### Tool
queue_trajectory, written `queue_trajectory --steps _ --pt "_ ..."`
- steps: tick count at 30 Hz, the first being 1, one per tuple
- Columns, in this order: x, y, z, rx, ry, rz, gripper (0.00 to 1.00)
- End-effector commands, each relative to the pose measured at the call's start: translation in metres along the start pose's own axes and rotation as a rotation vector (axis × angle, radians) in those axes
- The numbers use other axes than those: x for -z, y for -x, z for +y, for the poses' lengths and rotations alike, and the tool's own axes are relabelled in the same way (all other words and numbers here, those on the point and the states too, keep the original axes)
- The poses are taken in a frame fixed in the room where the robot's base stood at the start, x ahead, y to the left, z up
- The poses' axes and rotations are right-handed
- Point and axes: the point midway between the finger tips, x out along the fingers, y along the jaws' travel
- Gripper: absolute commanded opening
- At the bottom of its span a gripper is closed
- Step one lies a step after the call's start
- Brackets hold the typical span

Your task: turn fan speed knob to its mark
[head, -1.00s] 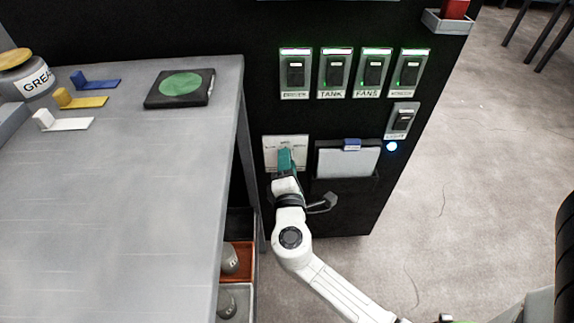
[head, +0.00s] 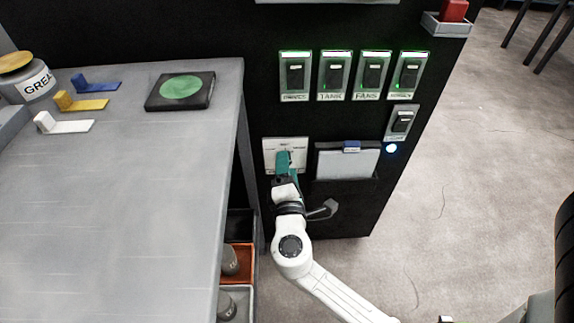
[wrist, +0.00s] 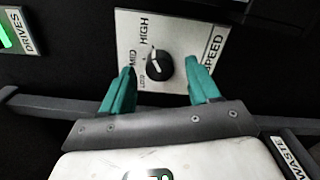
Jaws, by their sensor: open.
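The fan speed knob (wrist: 159,66) is a round black dial on a white plate (wrist: 180,30). The plate carries the words HIGH, MID, LOW and SPEED. A pale pointer line on the knob faces toward the upper left of the wrist view, but its exact setting is hard to read. My gripper (wrist: 163,71) is open, with one teal finger on each side of the knob and visible gaps between. In the head view my gripper (head: 284,163) covers the knob and part of the plate (head: 271,146) on the black cabinet.
A paper holder (head: 347,164) sits right of the plate. Several lit switches (head: 334,75) stand above, and another switch (head: 402,121) is near the cabinet's right edge. A grey bench (head: 150,200) is close on the left. Open floor (head: 470,180) lies to the right.

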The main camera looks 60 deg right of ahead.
Motion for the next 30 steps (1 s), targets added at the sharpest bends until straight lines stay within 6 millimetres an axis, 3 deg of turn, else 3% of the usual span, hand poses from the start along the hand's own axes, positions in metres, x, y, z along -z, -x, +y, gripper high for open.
queue_trajectory --steps 9,15,30 --pt "0.0 0.061 0.001 0.001 0.001 0.003 0.61" --pt "0.0 0.087 0.001 0.001 0.001 0.002 0.61" --pt "0.0 0.096 0.0 0.0 0.0 0.0 0.61"
